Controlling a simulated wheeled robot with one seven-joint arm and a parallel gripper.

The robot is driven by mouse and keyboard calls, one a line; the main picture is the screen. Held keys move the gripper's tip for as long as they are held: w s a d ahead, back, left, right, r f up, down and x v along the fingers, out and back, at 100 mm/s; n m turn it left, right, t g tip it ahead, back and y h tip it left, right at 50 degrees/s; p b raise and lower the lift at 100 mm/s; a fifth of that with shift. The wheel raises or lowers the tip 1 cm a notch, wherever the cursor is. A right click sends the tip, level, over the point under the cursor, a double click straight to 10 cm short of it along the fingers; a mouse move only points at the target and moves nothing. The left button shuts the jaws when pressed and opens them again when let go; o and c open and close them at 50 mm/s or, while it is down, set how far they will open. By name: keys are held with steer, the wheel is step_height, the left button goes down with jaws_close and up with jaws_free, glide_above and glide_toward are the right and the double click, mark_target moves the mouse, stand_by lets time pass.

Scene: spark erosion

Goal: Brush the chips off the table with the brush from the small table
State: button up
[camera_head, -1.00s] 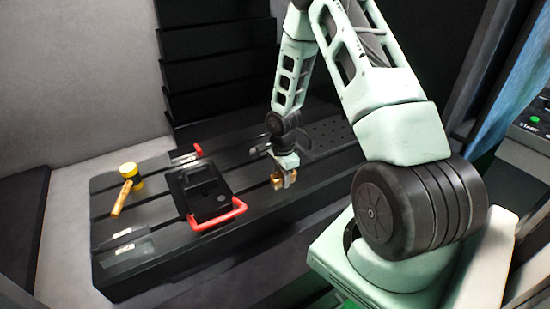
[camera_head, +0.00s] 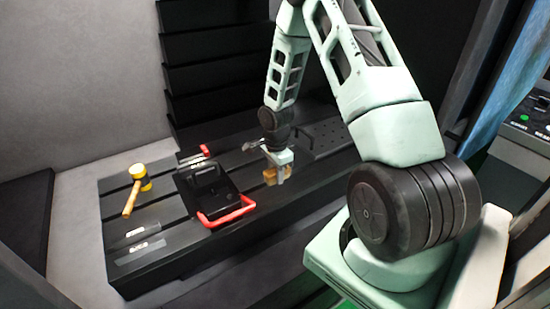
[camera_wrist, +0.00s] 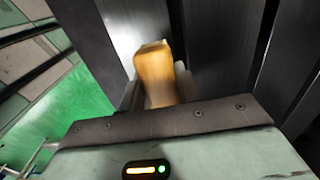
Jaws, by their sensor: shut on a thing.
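My gripper (camera_head: 277,174) is shut on the wooden handle of the brush (camera_head: 269,176), low over the right part of the black slotted table (camera_head: 160,268). In the wrist view the brush handle (camera_wrist: 156,72) is light brown and stands between the fingers; its bristles are hidden. I cannot tell whether the brush touches the table. No chips can be made out on the table in either view.
A black vise-like block with a red handle (camera_head: 228,212) stands mid-table, left of my gripper. A yellow-headed mallet (camera_head: 134,190) lies at the left. Metal plates (camera_head: 140,250) lie near the front left. A perforated plate (camera_head: 322,135) is behind right.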

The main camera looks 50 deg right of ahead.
steer(key=shift+r+p, duration=1.55)
steer(key=shift+r, duration=0.9)
